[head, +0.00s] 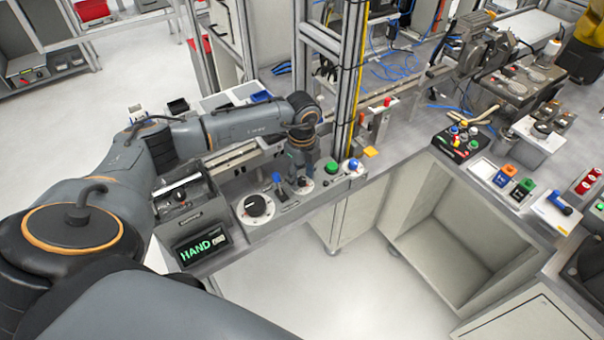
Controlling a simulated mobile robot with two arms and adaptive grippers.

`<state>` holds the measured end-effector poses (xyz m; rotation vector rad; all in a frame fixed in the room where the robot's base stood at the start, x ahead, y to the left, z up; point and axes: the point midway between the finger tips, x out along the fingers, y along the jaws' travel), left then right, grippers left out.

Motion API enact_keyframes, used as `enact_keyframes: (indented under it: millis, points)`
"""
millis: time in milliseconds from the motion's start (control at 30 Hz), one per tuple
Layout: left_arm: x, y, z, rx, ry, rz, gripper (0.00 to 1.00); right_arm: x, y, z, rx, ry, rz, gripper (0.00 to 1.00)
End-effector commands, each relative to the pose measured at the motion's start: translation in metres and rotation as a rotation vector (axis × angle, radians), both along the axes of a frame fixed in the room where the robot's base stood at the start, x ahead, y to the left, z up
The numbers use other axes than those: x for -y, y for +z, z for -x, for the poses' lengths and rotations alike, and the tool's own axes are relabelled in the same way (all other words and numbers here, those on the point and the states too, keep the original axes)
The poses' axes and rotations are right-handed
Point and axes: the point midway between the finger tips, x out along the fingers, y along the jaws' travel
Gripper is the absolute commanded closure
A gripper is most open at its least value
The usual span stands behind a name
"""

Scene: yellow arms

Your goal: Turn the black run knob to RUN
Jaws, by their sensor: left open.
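A large black knob (256,205) sits on a round white dial on the grey control panel (285,214) left of centre. Its pointer direction is too small to read. A display (203,246) to its left reads HAND in green. My left arm reaches over the panel from the left. My left gripper (302,165) is open and points down behind and to the right of the black knob, apart from it. It is above a second, smaller dial (305,185), which it partly hides. My right gripper is out of view.
A blue-topped lever (278,180), a green button (331,167) and a blue button (353,165) stand close to the gripper. An upright metal post (349,75) rises just behind. Floor is open in front.

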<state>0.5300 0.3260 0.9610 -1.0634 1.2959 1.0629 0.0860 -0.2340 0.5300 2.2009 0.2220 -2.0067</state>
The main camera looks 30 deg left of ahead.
Motion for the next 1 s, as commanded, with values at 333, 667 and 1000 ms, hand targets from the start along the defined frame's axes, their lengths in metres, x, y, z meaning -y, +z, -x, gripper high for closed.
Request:
enact_keyframes:
  millis: [333, 667, 1000]
  points:
    - [0.000, 0.000, 0.000, 0.000, 0.000, 0.000, 0.96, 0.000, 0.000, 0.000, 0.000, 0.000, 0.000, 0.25]
    - [0.000, 0.000, 0.000, 0.001, -0.020, 0.000, 1.00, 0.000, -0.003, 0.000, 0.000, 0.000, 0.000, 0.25]
    - [-0.001, -0.002, -0.001, 0.002, -0.208, -0.002, 1.00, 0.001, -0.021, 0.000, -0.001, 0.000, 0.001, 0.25]
